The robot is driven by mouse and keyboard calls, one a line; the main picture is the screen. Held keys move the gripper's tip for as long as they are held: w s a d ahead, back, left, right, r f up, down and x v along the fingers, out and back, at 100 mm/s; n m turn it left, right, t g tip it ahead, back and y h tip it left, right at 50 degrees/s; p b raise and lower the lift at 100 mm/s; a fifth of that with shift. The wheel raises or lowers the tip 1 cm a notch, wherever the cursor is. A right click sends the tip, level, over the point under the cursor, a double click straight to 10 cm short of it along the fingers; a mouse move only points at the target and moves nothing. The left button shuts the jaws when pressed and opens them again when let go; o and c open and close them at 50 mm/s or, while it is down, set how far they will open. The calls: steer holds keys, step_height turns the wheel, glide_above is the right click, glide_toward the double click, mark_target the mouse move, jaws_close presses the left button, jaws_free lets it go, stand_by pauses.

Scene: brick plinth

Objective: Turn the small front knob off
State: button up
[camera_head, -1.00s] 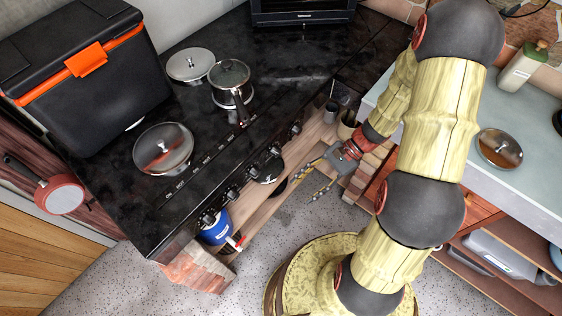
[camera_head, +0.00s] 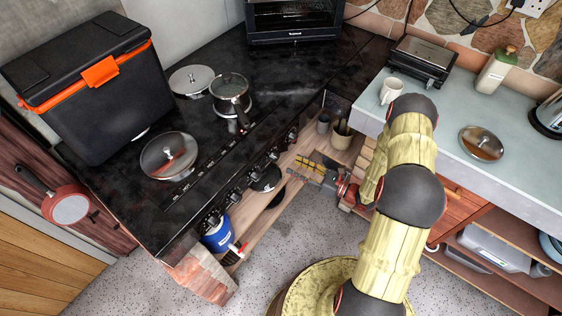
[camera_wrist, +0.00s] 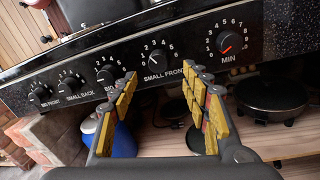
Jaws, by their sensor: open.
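The small front knob (camera_wrist: 160,57) is on the stove's black front panel in the wrist view, above its "SMALL FRONT" label. It also shows in the head view (camera_head: 272,154), second from the right in the knob row. Its exact pointer setting is too small to read surely. My gripper (camera_wrist: 161,78) is open and empty, its yellow-padded fingers on either side of and below the knob in the picture. I see no contact. In the head view my gripper (camera_head: 305,164) points left toward the panel, right of the knob.
The MIN dial (camera_wrist: 229,42) sits to the right of the knob, and the big front knob (camera_wrist: 39,90) and others to its left. Below is a wooden shelf (camera_head: 258,215) with a blue container (camera_head: 218,237) and a dark pan (camera_wrist: 272,94). A pot (camera_head: 231,91) stands on the stove.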

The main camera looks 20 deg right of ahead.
mark_target(278, 158)
steer(key=b+x, duration=0.1)
steer(key=x, duration=0.6)
steer(key=shift+a, duration=0.15)
steer(key=shift+c, duration=0.4)
steer(key=c, duration=1.1)
steer(key=shift+n, duration=0.3)
steer(key=n+b, duration=0.1)
steer(key=n, duration=0.4)
steer(key=n+h+b, duration=0.1)
steer(key=n+b, duration=0.1)
steer(key=n, duration=0.3)
steer(key=shift+r+n, duration=0.15)
steer(key=shift+n, duration=0.15)
steer(key=o, duration=1)
